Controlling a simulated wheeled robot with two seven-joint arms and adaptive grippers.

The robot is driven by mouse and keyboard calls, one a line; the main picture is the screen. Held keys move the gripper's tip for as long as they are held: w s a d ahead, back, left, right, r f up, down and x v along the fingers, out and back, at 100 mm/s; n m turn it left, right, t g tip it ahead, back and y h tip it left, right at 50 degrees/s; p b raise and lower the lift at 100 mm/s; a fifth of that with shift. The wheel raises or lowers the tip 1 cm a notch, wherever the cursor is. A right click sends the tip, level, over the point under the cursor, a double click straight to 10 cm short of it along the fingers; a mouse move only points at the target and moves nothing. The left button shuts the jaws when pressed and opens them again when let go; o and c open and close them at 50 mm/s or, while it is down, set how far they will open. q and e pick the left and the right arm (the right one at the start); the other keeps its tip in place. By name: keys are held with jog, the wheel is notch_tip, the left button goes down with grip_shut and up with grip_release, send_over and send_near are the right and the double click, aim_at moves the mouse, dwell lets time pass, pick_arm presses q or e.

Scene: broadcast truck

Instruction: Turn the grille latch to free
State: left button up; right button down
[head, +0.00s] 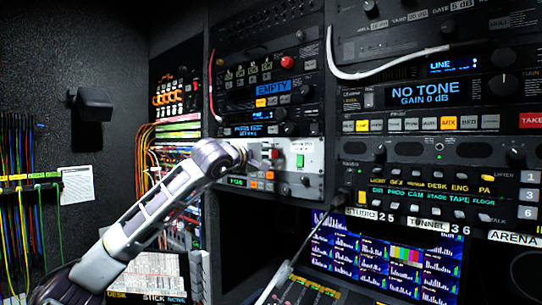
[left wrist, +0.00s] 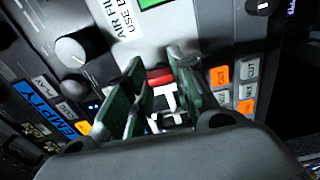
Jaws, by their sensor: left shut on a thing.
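The pale grille panel (head: 304,160) is in the rack, right of my left gripper (head: 262,156). In the left wrist view it carries a label (left wrist: 119,18) that reads in part "AIR FI". A small red piece (left wrist: 160,76), which looks like the grille latch, shows between the green fingertips of my left gripper (left wrist: 160,68). The gripper is shut on it at the panel. The fingers cover part of the latch, and its turned angle cannot be told. In the head view my gripper and wrist hide it.
Rack units with knobs and lit buttons surround the panel, with the "EMPTY" display (head: 273,88) above. A white cable (head: 385,73) loops at upper right. Patch cables (head: 22,225) hang at far left.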

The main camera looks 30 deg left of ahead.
pick_arm(q)
jog(key=shift+f, duration=0.1)
jog(key=o, duration=1)
jog(key=shift+s, duration=0.25)
jog(key=s, duration=0.7)
jog(key=s+a, duration=0.1)
jog(key=s, duration=0.2)
jog(key=shift+s, duration=0.4)
dwell(0.4)
jog(key=shift+s, duration=0.35)
dwell(0.6)
